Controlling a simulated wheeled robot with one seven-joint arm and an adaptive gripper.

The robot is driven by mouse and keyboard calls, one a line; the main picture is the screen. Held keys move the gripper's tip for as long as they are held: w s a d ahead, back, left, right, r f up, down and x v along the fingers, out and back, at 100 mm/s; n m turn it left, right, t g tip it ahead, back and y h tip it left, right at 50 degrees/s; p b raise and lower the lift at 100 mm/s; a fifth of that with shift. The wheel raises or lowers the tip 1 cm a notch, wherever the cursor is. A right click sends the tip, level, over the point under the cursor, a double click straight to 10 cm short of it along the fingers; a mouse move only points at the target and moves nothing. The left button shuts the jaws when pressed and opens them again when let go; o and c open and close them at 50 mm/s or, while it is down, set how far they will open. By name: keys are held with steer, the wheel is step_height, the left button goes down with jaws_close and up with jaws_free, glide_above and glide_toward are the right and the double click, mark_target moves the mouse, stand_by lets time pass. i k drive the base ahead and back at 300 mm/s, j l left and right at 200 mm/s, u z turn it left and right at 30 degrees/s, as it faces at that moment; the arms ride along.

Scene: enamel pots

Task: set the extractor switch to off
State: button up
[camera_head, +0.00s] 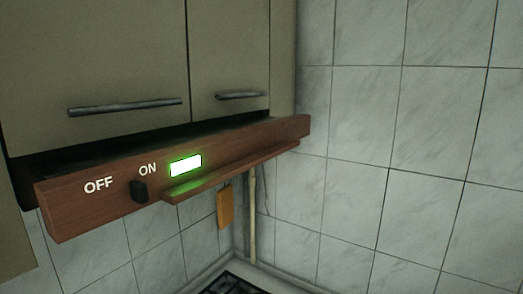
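The extractor switch (139,190) is a small black knob on the front of a reddish-brown wooden hood panel (240,148). It sits below and between the white OFF label (98,185) and the white ON label (147,170), nearer to ON. My gripper does not show in this view.
Beige cupboards with dark bar handles (125,107) hang above the panel. A wooden ledge (230,173) juts out below the light. An orange-brown board (225,205) hangs beneath, near a pale pipe (252,215). A dark stovetop (240,284) shows at the bottom. Tiled walls stand behind.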

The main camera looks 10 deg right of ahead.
mark_target(139, 192)
steer(key=u, duration=1.25)
